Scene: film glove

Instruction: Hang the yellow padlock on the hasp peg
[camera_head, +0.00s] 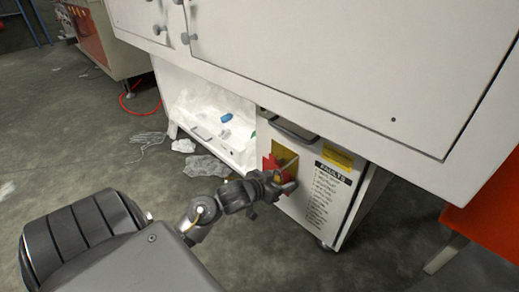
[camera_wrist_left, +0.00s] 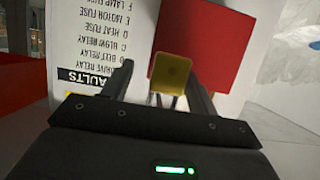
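The yellow padlock (camera_wrist_left: 172,70) shows in the left wrist view, in front of a red panel (camera_wrist_left: 208,38), with its shackle towards my gripper. My left gripper (camera_wrist_left: 158,72) has its fingers spread around the padlock's near end. The right-hand finger overlaps the padlock's edge and a gap shows on the left, so no firm grip shows. In the head view my left gripper (camera_head: 280,183) is at the white cabinet's front, just below a yellow face (camera_head: 285,156) and the red panel (camera_head: 268,163). The hasp peg cannot be made out. My right gripper is out of view.
The white cabinet (camera_head: 352,205) carries a FAULTS list and a yellow label (camera_head: 338,157). A large white housing (camera_head: 330,60) overhangs it. Clear plastic scraps (camera_head: 207,166) lie on the floor. An orange-red block is at right.

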